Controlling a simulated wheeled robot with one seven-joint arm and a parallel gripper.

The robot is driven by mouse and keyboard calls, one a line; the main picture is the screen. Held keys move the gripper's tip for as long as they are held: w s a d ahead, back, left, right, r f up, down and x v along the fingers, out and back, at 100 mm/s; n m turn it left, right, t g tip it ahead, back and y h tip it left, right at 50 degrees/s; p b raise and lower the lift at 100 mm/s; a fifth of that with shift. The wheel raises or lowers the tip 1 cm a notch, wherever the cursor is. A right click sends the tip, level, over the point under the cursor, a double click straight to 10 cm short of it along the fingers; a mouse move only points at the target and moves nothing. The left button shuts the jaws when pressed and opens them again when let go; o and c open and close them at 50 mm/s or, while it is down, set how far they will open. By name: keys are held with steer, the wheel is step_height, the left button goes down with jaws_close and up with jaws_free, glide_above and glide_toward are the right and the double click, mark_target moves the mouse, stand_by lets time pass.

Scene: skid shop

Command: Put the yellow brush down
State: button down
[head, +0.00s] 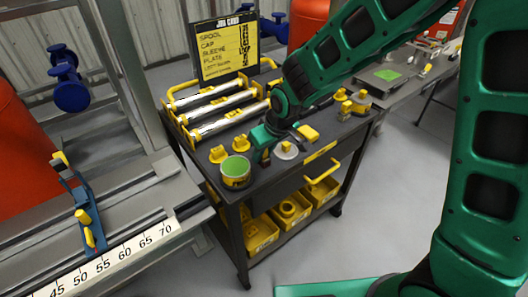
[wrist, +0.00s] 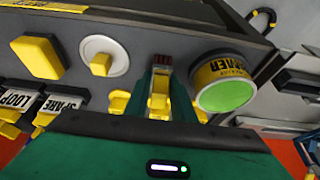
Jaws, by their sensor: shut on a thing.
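My gripper (head: 262,155) is over the front edge of the dark cart top (head: 205,173). In the wrist view my gripper (wrist: 161,88) is shut on the yellow brush (wrist: 158,101), which sits between its green fingers. Dark reddish bristles show at the brush's far end, close to the cart top. I cannot tell whether they touch it. In the head view my gripper and arm hide most of the brush.
A green-topped tin (head: 235,172) stands just left of my gripper. A white disc with a yellow knob (head: 287,150) and a yellow block (head: 308,133) are to its right. Yellow pieces (head: 218,154) and a rack of rollers (head: 218,108) lie behind. Yellow bins (head: 262,236) sit below.

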steer(key=c, duration=1.5)
jaws_free()
steer(key=shift+f, duration=0.1)
steer(key=v, duration=1.2)
steer(key=s+d+r+m+g+h, duration=0.1)
steer(key=s+d+m, duration=0.15)
steer(key=d, duration=0.75)
steer(key=s+d+r+m+h, duration=0.1)
steer(key=s+d+m+h, duration=0.15)
steer(key=d, duration=0.75)
steer(key=s+d+m+g, duration=0.1)
steer(key=s+d+m, duration=0.1)
steer(key=s+d, duration=0.3)
steer(key=s+d+m+g, duration=0.1)
steer(key=s+d+m, duration=0.2)
steer(key=s+d, duration=0.2)
steer(key=s+d+m+y, duration=0.1)
steer(key=s+d+m, duration=0.2)
steer(key=s, duration=0.6)
steer(key=shift+s+d+f+g, duration=0.1)
steer(key=shift+s+d+g, duration=0.1)
steer(key=shift+d, duration=0.3)
steer(key=shift+s+d+f+g, duration=0.1)
steer(key=shift+d+g, duration=0.1)
steer(key=shift+d, duration=0.3)
